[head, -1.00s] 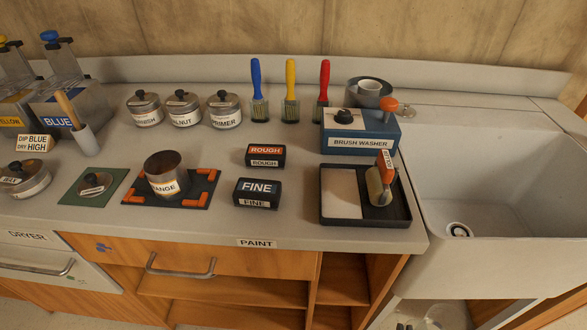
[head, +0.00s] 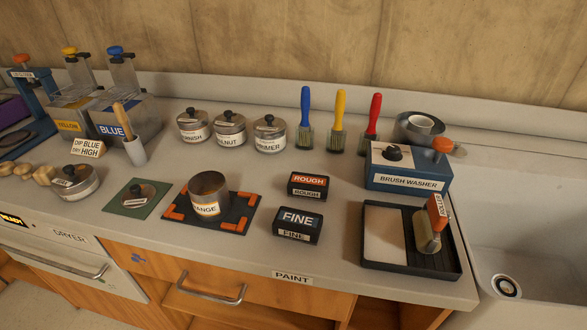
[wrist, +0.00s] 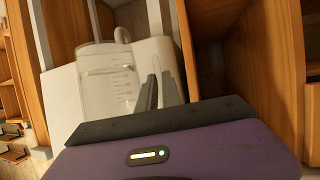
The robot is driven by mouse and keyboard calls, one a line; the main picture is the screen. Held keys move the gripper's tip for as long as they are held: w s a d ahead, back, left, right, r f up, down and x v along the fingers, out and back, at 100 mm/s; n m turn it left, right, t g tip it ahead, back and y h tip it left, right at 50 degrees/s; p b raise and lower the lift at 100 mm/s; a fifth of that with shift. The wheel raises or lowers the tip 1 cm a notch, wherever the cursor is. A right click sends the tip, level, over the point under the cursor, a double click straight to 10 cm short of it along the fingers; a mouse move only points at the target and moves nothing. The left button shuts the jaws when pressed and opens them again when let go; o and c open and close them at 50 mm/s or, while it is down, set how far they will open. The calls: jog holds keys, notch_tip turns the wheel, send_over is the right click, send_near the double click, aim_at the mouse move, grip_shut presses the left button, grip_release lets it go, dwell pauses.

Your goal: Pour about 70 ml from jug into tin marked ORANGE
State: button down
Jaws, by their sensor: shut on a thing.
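The tin marked ORANGE (head: 210,190) stands upright and open on a dark mat with orange corner pieces (head: 237,226). Its inside looks dark and I cannot make out a fill level. The jug (wrist: 103,85) shows in the wrist view as a clear vessel with pinkish measuring marks. It looks roughly upright, and I cannot read its level. My gripper (wrist: 128,96) is shut on the jug; its purple body fills the bottom of that view. Neither jug nor gripper shows in the head view, so their distance from the tin cannot be told.
A lid lies on a green mat (head: 118,205) left of the tin. Dark FINE (head: 297,225) and ROUGH (head: 308,186) blocks sit to its right, then a roller tray (head: 370,262) and the sink (head: 545,240). Lidded tins (head: 230,130) stand behind. Wooden shelving (wrist: 245,75) surrounds the jug.

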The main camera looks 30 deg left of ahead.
notch_tip(320, 180, up, 20)
jog(key=a+p, duration=0.1)
jog(key=p, duration=1.9)
jog(key=shift+w+a, duration=0.2)
jog(key=shift+w, duration=0.05)
jog(key=shift+w+r, duration=0.15)
